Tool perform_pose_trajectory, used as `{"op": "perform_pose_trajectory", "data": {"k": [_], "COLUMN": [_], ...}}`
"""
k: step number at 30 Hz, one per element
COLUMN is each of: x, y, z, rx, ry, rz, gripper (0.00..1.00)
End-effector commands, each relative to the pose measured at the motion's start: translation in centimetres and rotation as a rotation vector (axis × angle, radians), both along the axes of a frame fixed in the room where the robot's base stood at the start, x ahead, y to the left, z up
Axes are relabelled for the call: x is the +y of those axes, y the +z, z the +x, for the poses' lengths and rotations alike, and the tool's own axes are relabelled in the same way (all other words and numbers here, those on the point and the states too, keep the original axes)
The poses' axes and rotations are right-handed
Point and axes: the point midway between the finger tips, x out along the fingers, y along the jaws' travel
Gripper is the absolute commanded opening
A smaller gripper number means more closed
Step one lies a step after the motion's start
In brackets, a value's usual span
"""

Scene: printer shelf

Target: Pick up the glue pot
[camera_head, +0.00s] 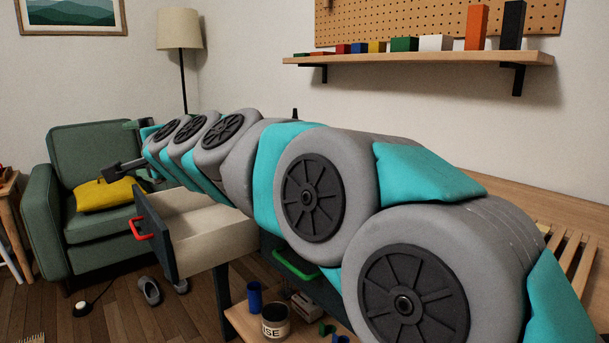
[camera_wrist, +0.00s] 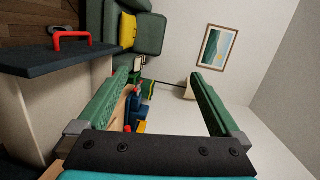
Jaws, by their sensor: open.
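I cannot pick out a glue pot for certain in either view. My gripper (camera_wrist: 157,77) shows in the wrist view with its two green fingers wide apart and nothing held between them. Beyond and between the fingers, several small blue, yellow and red things (camera_wrist: 137,112) are bunched on a wooden surface, too small to name. In the head view my arm stretches from the lower right to the left, over the open drawer, and hides much of the bench behind it.
The pulled-out drawer (camera_head: 196,236) with a red handle (camera_head: 140,228) juts out below my arm. A lettered can (camera_head: 275,321) and a blue cylinder (camera_head: 254,297) stand on a low shelf. A wall shelf (camera_head: 420,60) holds coloured blocks. A green armchair (camera_head: 85,150) stands at left.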

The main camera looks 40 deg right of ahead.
Motion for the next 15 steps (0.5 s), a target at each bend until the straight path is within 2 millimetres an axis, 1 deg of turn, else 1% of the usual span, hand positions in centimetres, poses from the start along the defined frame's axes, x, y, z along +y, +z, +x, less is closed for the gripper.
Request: {"op": "perform_pose_trajectory", "data": {"k": [1,2,3,5,6,7,8,9,11,12,14,15], "x": [-2.7,-4.7,-7.7,-12.4,-15.7,-18.2,-20.7,-24.0,-28.4,-31.1,-34.2,-35.9], "y": [2.4,3.9,5.9,7.6,8.3,8.5,8.4,8.0,6.5,5.2,2.7,1.0], "z": [2.1,3.1,4.0,5.1,5.4,5.5,5.4,5.2,4.5,3.7,2.7,1.8], "rx": [-0.064,-0.103,-0.157,-0.224,-0.269,-0.301,-0.332,-0.373,-0.426,-0.461,-0.502,-0.531], "ry": [-0.097,-0.162,-0.250,-0.379,-0.469,-0.538,-0.608,-0.701,-0.841,-0.933,-1.063,-1.146], "rz": [0.132,0.219,0.336,0.509,0.626,0.714,0.800,0.913,1.072,1.175,1.307,1.386], "gripper": [1.00,1.00,1.00,1.00,1.00,1.00,1.00,1.00,1.00,1.00,1.00,1.00]}}
